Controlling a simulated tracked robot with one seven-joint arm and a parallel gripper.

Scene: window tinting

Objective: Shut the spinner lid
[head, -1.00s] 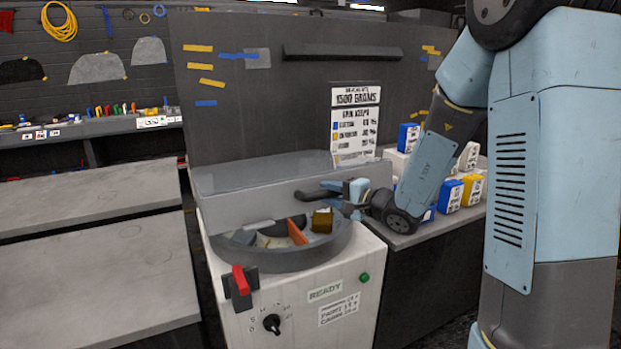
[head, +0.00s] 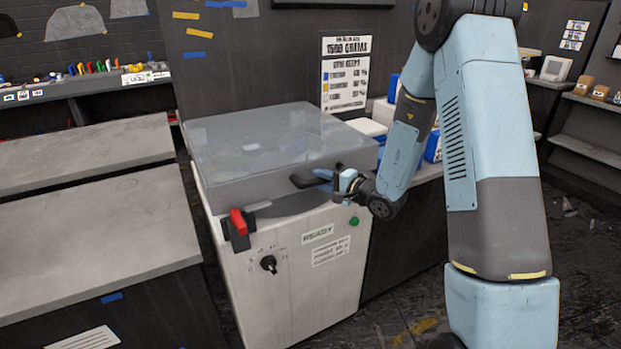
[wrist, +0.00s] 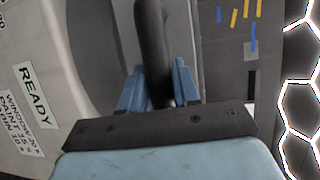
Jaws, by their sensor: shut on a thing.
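The spinner (head: 290,265) is a white cabinet with a dark round tub on top. Its translucent grey lid (head: 265,145) lies over the tub, nearly level; a dark part of the tub rim (head: 290,203) shows below its front edge, and I cannot tell whether it is fully seated. A dark handle (head: 308,179) sticks out from the lid's front. My gripper (head: 338,180) is shut on that handle at the front right. In the wrist view the dark handle bar (wrist: 153,50) runs between my two blue fingers (wrist: 158,88).
A red-handled latch (head: 238,222) stands at the spinner's front left corner. A dark knob (head: 269,264) and green button (head: 354,221) are on its front. Grey benches (head: 110,230) are at the left. White containers (head: 384,112) stand behind my arm.

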